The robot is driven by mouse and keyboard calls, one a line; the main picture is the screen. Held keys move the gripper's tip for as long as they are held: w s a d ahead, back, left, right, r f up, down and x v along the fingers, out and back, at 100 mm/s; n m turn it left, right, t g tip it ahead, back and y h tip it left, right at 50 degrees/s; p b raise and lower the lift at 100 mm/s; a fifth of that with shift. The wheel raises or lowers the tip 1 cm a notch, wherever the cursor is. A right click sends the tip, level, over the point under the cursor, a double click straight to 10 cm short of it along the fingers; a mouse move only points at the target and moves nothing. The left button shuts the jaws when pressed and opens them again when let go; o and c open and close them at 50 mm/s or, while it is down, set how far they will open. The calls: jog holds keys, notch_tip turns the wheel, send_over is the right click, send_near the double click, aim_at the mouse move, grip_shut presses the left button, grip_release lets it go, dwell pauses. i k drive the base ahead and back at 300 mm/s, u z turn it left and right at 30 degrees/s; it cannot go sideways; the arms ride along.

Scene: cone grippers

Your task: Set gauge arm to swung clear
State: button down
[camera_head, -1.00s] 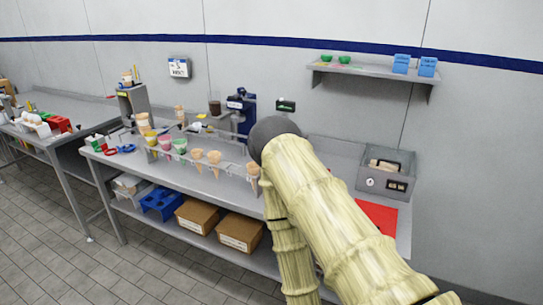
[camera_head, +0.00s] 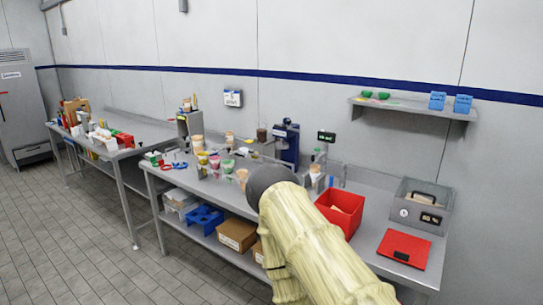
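I cannot pick out the gauge arm for certain. A blue upright device (camera_head: 289,141) stands at the back of the workbench (camera_head: 372,184). A small black display (camera_head: 326,137) stands to its right, by the wall. My pale, bamboo-like arm rises from the bottom of the view and covers part of the bench front. Its dark rounded joint is in front of the bench. My gripper does not show, so what it touches or holds is hidden.
Cones and colourful cups (camera_head: 214,163) stand left of my arm. A red bin (camera_head: 341,210), a red flat case (camera_head: 404,248) and a grey box (camera_head: 422,205) are on the right. The floor (camera_head: 70,230) at left is clear.

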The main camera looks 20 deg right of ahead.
aim_at(314, 160)
jog(key=i, duration=1.15)
jog(key=z, duration=0.8)
